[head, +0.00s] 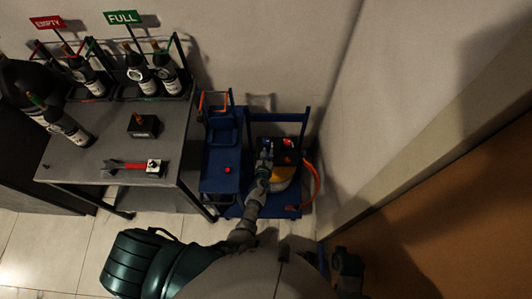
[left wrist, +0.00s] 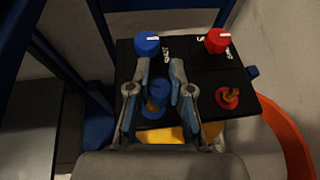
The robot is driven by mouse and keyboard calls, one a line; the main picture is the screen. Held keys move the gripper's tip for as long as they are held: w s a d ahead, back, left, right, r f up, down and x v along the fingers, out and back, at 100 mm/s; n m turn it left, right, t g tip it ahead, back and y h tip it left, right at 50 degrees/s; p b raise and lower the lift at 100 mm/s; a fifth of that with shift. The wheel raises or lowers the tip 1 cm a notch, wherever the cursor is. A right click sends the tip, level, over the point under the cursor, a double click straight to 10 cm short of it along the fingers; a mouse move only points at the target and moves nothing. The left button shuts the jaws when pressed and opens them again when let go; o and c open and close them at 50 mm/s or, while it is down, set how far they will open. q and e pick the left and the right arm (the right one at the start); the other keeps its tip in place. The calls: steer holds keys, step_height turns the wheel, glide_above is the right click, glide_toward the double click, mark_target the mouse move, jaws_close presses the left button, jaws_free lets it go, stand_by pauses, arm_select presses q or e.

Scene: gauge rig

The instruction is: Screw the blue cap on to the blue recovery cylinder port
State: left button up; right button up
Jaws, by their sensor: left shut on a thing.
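My left gripper (head: 265,157) reaches down over the black gauge panel on the blue cart. In the left wrist view my left gripper (left wrist: 157,88) is shut on the blue cap (left wrist: 158,91), with one finger on each side of it. The cap is at the blue port (left wrist: 153,110) on the panel; the fingers partly hide both, and I cannot tell how far the cap is seated. To the right a red port (left wrist: 228,98) holds a brass-coloured fitting. My right gripper is not clearly in view.
A blue knob (left wrist: 147,43) and a red knob (left wrist: 217,40) stand at the panel's far edge. An orange hose (head: 312,181) curves on the cart's right. A grey table (head: 92,158) with black bottles (head: 139,76) and a red-handled tool (head: 125,166) is at left. A wall is close at right.

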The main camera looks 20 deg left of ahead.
arm_select(q)
steer(key=shift+d, duration=0.1)
steer(key=shift+a, duration=0.2)
steer(key=shift+a, duration=0.45)
steer(key=shift+d, duration=0.2)
steer(key=shift+f, duration=0.15)
steer(key=shift+a+f+b, duration=0.1)
steer(key=shift+f+b, duration=0.7)
steer(key=shift+f, duration=0.25)
steer(key=shift+f, duration=0.15)
stand_by(0.9)
